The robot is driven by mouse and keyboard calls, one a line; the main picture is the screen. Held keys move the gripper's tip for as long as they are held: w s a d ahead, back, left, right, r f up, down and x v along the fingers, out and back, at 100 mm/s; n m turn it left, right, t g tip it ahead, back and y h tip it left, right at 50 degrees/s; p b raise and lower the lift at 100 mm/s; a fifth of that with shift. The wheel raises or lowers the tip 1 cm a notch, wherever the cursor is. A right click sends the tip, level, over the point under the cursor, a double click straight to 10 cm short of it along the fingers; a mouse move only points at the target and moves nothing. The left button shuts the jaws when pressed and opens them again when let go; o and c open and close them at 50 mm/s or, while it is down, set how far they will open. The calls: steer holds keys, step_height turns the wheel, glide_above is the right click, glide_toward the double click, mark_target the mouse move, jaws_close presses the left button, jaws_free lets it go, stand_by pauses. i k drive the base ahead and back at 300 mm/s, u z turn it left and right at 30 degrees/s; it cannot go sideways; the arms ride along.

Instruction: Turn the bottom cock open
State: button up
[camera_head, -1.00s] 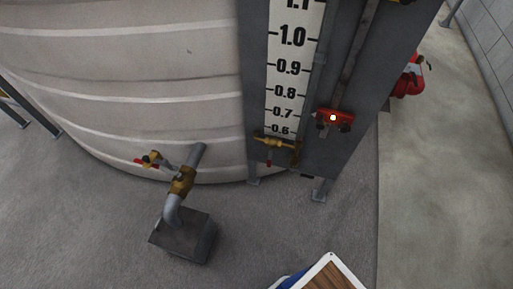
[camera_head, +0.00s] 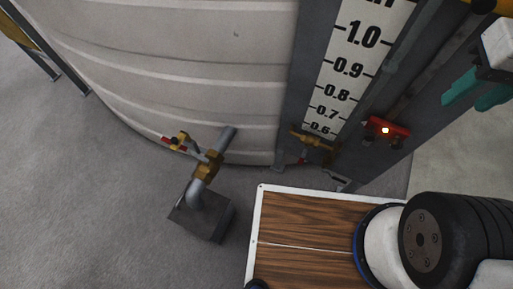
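A brass cock (camera_head: 312,141) sits at the foot of the level gauge (camera_head: 352,75), just under the 0.6 mark. Another brass valve (camera_head: 207,167) with a red-tipped handle (camera_head: 176,142) is on the grey pipe at the tank's base. My gripper (camera_head: 478,92) is at the upper right edge, with teal fingers spread apart and nothing seen between them. It is well to the right of the gauge cock and apart from it.
A red fitting with a lit lamp (camera_head: 386,131) is on the dark post, between the gauge cock and my gripper. The pale ribbed tank (camera_head: 170,70) fills the upper left. A dark block (camera_head: 203,217) stands under the pipe. Grey floor at the lower left is clear.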

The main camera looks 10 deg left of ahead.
mark_target(301, 159)
steer(key=u, duration=0.25)
steer(key=i, duration=0.25)
steer(key=u, duration=0.85)
steer(key=k, duration=0.75)
steer(key=z, duration=1.05)
